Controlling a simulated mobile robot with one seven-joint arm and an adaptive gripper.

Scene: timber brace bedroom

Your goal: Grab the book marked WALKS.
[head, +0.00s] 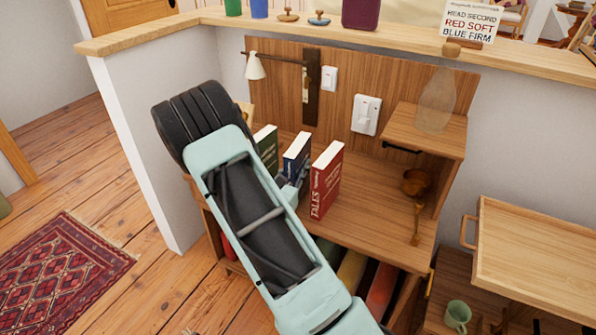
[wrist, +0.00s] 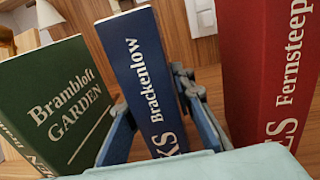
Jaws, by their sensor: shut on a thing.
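The blue book (head: 297,150) stands upright on the wooden shelf between a green book and a red book. In the wrist view the blue book (wrist: 148,75) shows "Brackenlow" and letters ending in "KS"; the rest of that word is hidden low in the picture. My gripper (wrist: 155,105) has one finger on each side of the blue book and is shut on it. In the head view my gripper (head: 294,188) is partly hidden by my arm.
The green book (wrist: 55,105), marked GARDEN, is close on the left. The red book (head: 327,180), marked TALES, is close on the right. A wooden bowl (head: 416,182) and a raised side shelf (head: 428,128) are farther right.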

